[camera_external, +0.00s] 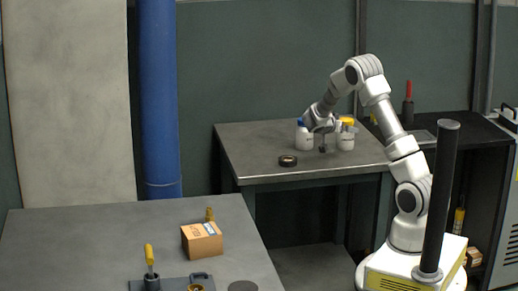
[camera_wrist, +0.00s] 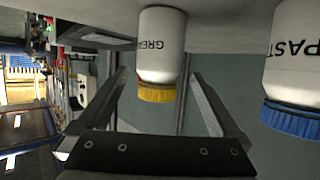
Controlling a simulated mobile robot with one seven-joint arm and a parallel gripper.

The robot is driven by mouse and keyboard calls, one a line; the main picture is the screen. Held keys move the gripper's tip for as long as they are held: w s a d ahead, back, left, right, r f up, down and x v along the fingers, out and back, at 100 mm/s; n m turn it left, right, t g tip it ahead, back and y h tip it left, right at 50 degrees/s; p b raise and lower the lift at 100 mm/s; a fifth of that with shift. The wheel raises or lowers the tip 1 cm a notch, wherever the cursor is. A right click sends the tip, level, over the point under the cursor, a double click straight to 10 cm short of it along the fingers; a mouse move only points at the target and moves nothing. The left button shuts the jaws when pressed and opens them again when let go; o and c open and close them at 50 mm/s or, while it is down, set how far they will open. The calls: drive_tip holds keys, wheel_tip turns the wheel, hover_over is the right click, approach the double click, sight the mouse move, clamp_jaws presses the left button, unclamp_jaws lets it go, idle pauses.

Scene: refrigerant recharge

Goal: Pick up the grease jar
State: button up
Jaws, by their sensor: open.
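The grease jar (camera_wrist: 160,50) is white with a yellow lid and lettering starting "GREA". In the wrist view it appears upside down, between the two fingers of my gripper (camera_wrist: 159,74), with gaps on both sides. My gripper is open and holds nothing. In the external view the yellow-lidded jar (camera_external: 346,142) stands upright on the back table, at the right of my gripper (camera_external: 323,138), which partly hides that area. A white jar with a blue lid, marked "PAST" (camera_wrist: 292,60), stands beside the grease jar; it is at the left in the external view (camera_external: 304,139).
A dark round object (camera_external: 287,160) lies near the front of the back table (camera_external: 245,150). The front table (camera_external: 100,235) carries a cardboard box (camera_external: 202,240) and a yellow-handled tool (camera_external: 149,256). A dark cabinet with a red-handled item (camera_external: 408,103) stands at the right.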

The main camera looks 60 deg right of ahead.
drive_tip(key=shift+f+x, duration=0.15)
drive_tip(key=shift+x, duration=1.55)
drive_tip(key=shift+f+x, duration=0.2)
drive_tip(key=shift+x, duration=1.45)
drive_tip(key=shift+a, duration=0.15)
clamp_jaws()
